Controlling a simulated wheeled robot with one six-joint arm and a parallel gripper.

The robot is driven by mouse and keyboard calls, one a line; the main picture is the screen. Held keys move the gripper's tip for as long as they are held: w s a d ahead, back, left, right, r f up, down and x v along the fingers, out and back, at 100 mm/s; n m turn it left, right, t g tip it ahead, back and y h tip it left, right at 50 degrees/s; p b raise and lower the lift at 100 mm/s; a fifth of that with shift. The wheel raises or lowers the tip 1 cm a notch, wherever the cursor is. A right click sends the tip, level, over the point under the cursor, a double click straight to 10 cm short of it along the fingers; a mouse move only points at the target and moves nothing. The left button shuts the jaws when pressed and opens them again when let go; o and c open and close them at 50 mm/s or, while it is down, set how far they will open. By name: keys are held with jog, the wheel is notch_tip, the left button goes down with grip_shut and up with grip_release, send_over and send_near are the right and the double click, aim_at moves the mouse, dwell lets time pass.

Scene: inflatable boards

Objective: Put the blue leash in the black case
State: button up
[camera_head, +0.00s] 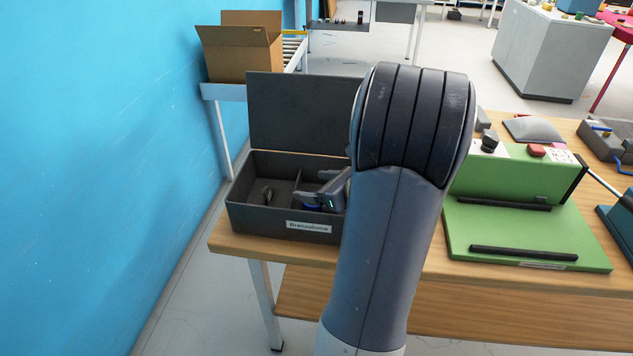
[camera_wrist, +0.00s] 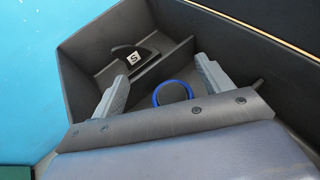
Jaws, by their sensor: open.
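The black case (camera_head: 289,223) stands open on the wooden table, with its lid (camera_head: 300,112) raised at the back and a divider inside. The blue leash lies inside the case; its loop (camera_wrist: 159,92) shows between my fingers in the wrist view, and a bit of blue (camera_head: 312,206) shows in the head view. My gripper (camera_wrist: 160,80) is open, with its fingers apart on either side of the loop and reaching into the case. Part of the leash is hidden behind my gripper's body. My arm hides the case's right end in the head view.
A small black item with an "S" label (camera_wrist: 133,58) lies in the other compartment; it also shows in the head view (camera_head: 267,195). A green machine (camera_head: 520,225) stands to the right on the table (camera_head: 425,264). A blue wall (camera_head: 90,150) is close on the left.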

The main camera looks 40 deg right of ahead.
jog(key=v, duration=1.2)
jog(key=shift+r+p, duration=0.3)
jog(key=shift+r, duration=0.05)
